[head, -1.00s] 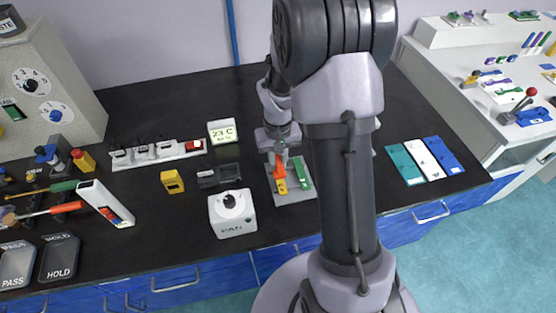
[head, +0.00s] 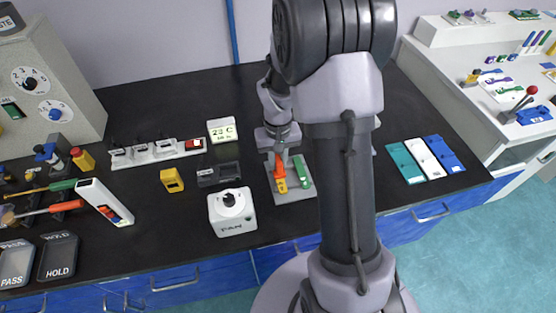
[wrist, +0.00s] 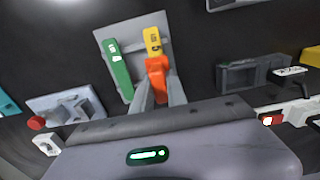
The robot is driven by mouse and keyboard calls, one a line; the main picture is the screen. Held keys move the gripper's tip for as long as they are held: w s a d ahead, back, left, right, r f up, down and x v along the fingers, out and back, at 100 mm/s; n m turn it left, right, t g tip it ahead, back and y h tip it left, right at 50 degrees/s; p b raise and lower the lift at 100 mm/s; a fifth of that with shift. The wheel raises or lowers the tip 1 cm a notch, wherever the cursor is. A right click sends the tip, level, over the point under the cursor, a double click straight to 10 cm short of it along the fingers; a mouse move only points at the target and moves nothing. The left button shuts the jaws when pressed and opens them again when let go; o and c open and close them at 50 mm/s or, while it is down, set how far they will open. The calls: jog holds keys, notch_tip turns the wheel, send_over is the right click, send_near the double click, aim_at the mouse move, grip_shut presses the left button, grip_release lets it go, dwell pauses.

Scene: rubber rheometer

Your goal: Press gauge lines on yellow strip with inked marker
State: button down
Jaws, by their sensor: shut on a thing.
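My gripper (head: 281,158) points down over a grey plate (wrist: 106,38) near the middle of the bench. It is shut on an orange inked marker (wrist: 157,70), which also shows in the head view (head: 279,168). A yellow strip (wrist: 153,39) lies on the plate, with small dark print on it. The marker's end is at the near part of the strip and covers some of it. I cannot tell whether it touches. A green strip (wrist: 118,70) with a white label lies beside the yellow one.
A white dial unit (head: 232,213) stands left of the plate, with a dark tray (head: 218,174) and a yellow device (head: 172,181) behind and beside it. A display (head: 221,130) stands further back. Coloured panels (head: 427,158) lie at the right. My arm hides part of the bench.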

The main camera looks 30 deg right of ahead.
dwell(0.3)
notch_tip(320, 180, up, 7)
jog(key=p, duration=0.6)
jog(key=shift+r, duration=0.1)
dwell(0.3)
